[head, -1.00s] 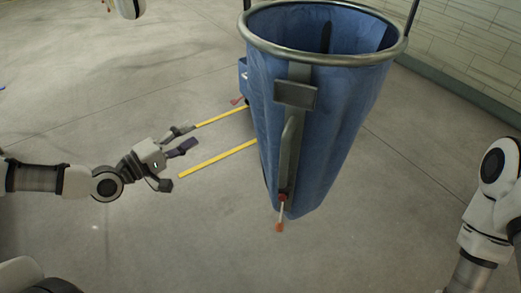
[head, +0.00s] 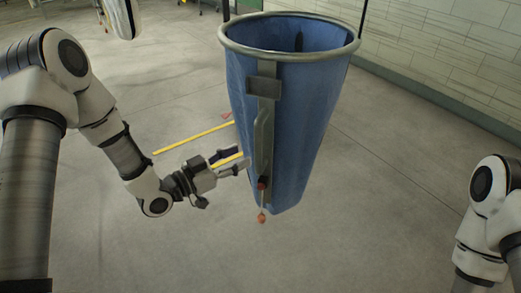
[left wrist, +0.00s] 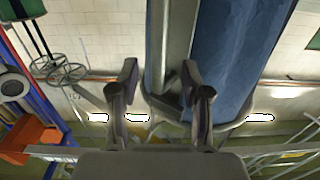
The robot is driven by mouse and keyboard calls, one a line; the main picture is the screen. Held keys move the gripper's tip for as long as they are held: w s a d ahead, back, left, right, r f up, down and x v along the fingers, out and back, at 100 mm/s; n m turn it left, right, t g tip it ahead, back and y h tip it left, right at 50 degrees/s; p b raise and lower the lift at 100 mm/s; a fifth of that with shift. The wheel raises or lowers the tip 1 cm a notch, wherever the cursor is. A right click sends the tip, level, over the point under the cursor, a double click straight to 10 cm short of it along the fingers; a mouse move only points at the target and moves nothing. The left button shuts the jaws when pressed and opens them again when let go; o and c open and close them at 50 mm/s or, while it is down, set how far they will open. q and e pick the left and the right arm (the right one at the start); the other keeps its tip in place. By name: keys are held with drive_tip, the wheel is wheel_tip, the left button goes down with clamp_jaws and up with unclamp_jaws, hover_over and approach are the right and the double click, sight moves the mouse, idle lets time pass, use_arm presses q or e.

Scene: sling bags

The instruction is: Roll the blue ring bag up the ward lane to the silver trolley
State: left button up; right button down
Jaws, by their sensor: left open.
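The blue ring bag (head: 305,110) stands upright in the middle of the head view, open at the top under a round metal rim (head: 290,52). A grey upright handle (head: 262,140) runs down its near side, with a red-tipped lever (head: 262,200) low down. My left gripper (head: 240,160) is open beside this handle, just to its left. My right gripper is out of view. I cannot make out the silver trolley.
Yellow floor strips (head: 195,137) lie left of the bag. A tiled wall (head: 440,50) runs along the right. A pale object (head: 122,15) and thin legs (head: 205,5) show at the far left. Grey floor (head: 370,220) in front is clear.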

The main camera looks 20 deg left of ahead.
sight(255, 148)
use_arm(q)
drive_tip(key=x, duration=0.3)
drive_tip(key=p+x, duration=0.1)
drive_tip(key=x, duration=0.3)
drive_tip(key=shift+s+d+r, duration=0.2)
drive_tip(key=shift+d, duration=0.05)
drive_tip(key=shift+w+f, duration=0.1)
drive_tip(key=shift+w, duration=0.1)
drive_tip(key=shift+a, duration=0.35)
drive_tip(key=shift+d, duration=0.15)
clamp_jaws()
